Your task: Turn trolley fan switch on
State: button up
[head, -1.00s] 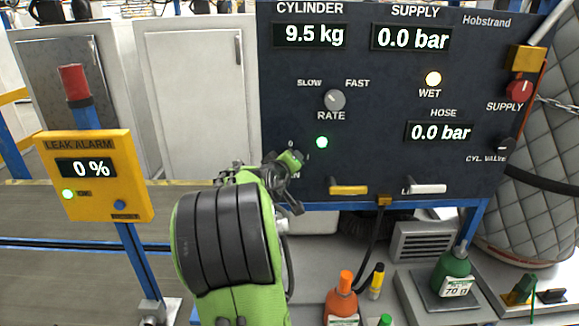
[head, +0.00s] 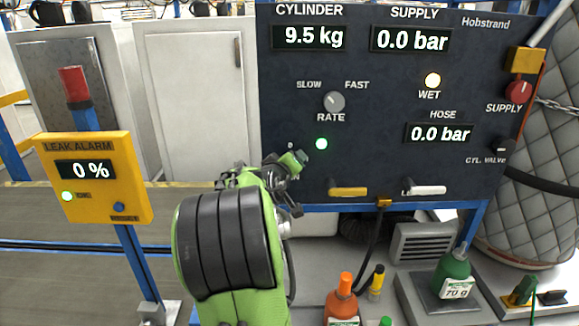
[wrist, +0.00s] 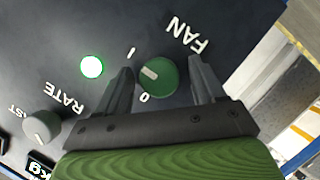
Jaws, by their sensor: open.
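The fan switch (wrist: 165,78) is a round green knob with a white pointer line, on the dark panel under the label FAN in the wrist view. Its pointer lies on the side of the I and 0 marks, seemingly between them. My gripper (wrist: 159,66) is open, with one finger on each side of the knob. The left finger is close to the knob and a gap shows on the right; I cannot tell if either touches. In the head view my gripper (head: 285,172) is at the panel's lower left and partly hides the knob area.
A lit green lamp (head: 321,143) and the grey RATE knob (head: 334,101) are close by on the panel (head: 390,155). Yellow (head: 348,191) and white (head: 427,189) handles are at its lower edge. The yellow leak alarm box (head: 97,178) stands left. Bottles (head: 342,300) are below.

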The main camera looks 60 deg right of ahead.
jog(key=shift+a, duration=0.15)
jog(key=b+v, duration=0.1)
jog(key=v, duration=1.4)
jog(key=shift+a, duration=0.2)
jog(key=shift+s+r, duration=0.1)
